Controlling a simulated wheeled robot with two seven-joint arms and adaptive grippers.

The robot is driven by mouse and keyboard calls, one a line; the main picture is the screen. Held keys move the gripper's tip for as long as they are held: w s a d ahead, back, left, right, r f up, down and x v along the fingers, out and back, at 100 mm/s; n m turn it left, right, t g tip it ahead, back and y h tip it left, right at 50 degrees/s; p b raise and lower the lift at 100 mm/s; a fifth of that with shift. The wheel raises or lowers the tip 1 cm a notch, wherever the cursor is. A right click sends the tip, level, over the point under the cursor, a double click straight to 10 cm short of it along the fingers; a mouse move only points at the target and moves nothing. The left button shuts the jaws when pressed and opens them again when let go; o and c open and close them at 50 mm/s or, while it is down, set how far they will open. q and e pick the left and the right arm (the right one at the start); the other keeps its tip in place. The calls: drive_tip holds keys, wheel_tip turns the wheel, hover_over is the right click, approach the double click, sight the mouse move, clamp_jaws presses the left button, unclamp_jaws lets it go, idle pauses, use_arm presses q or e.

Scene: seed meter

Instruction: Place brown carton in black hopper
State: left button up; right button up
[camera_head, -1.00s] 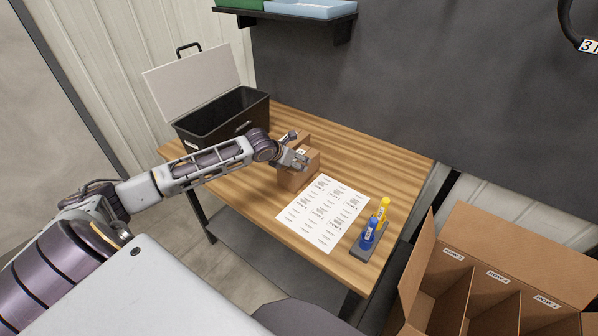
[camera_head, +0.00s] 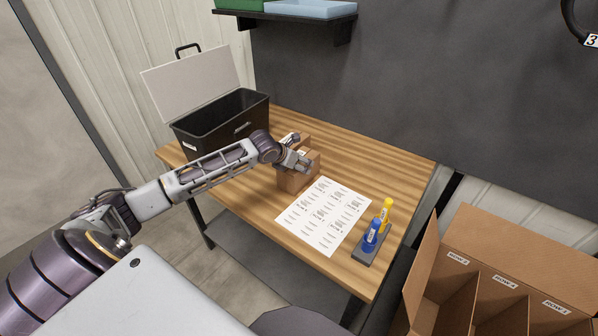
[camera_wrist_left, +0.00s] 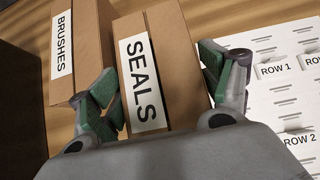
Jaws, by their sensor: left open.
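Two brown cartons stand side by side on the table. The one labelled SEALS (camera_wrist_left: 163,55) lies between the fingers of my left gripper (camera_wrist_left: 160,90) in the left wrist view. The other, labelled BRUSHES (camera_wrist_left: 80,45), stands just left of it there. In the head view my left gripper (camera_head: 297,158) is over the cartons (camera_head: 296,180) and partly hides them. The gripper is open, one finger on each side of the SEALS carton; I cannot tell if they touch it. The black hopper (camera_head: 215,128) stands at the table's back left with its pale lid raised. My right gripper is not in view.
A sheet of printed labels (camera_head: 325,215) lies right of the cartons. A grey holder (camera_head: 367,252) with a blue bottle (camera_head: 372,235) and a yellow bottle (camera_head: 387,212) stands at the right edge. A divided cardboard box (camera_head: 520,250) is at lower right. The table's back right is bare.

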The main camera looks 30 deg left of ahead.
use_arm(q)
drive_tip(key=shift+r, duration=0.1)
drive_tip(key=c, duration=1.2)
wheel_tip(320, 180, up, 18)
idle(0.5)
idle(0.4)
